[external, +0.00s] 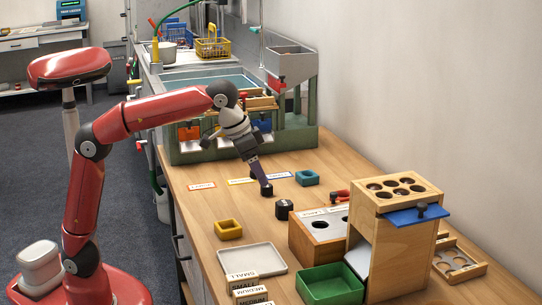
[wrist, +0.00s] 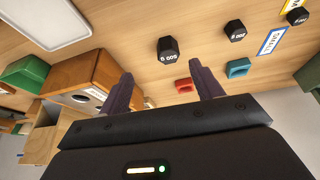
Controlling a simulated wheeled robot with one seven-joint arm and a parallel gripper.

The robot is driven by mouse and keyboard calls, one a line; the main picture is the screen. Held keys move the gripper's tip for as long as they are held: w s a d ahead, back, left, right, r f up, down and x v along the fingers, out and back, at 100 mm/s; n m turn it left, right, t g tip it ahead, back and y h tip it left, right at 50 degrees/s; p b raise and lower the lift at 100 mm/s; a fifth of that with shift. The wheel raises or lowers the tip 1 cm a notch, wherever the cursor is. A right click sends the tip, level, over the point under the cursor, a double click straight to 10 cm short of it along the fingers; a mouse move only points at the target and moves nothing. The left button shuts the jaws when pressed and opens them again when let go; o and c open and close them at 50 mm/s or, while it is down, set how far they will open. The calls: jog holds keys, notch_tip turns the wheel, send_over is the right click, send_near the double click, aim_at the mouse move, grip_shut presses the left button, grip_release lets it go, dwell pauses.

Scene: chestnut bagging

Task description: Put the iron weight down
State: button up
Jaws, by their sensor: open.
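Several small black weights show in the wrist view. The nearest (wrist: 168,50) has white lettering and stands on the bench; a second (wrist: 235,31) stands near the teal tray, and a third (wrist: 298,16) is by the label cards. In the external view one black weight (external: 283,209) stands on the bench, and another dark block (external: 266,190) is at my fingertips. My gripper (external: 262,178) points down over the bench near the label cards. In the wrist view its two fingers (wrist: 163,88) are apart with nothing held between them. I cannot tell which weight the task means.
A wooden box with holes (external: 318,232), a tall wooden stand (external: 400,245) and a green bin (external: 330,287) are at right. The green sorting machine (external: 285,140) is behind.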

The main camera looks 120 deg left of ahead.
jog(key=s+d+f+m+t+h, duration=0.1)
jog(key=s+d+f+m, duration=0.3)
jog(key=s+d+f, duration=0.5)
jog(key=s+d+f+m+t+h, duration=0.1)
jog(key=s+d+f+m, duration=0.3)
jog(key=s+d+f, duration=0.6)
jog(key=s+d, duration=0.3)
jog(key=s, duration=0.2)
jog(key=shift+s+h, duration=0.35)
jog(key=shift+h, duration=0.05)
dwell(5.2)
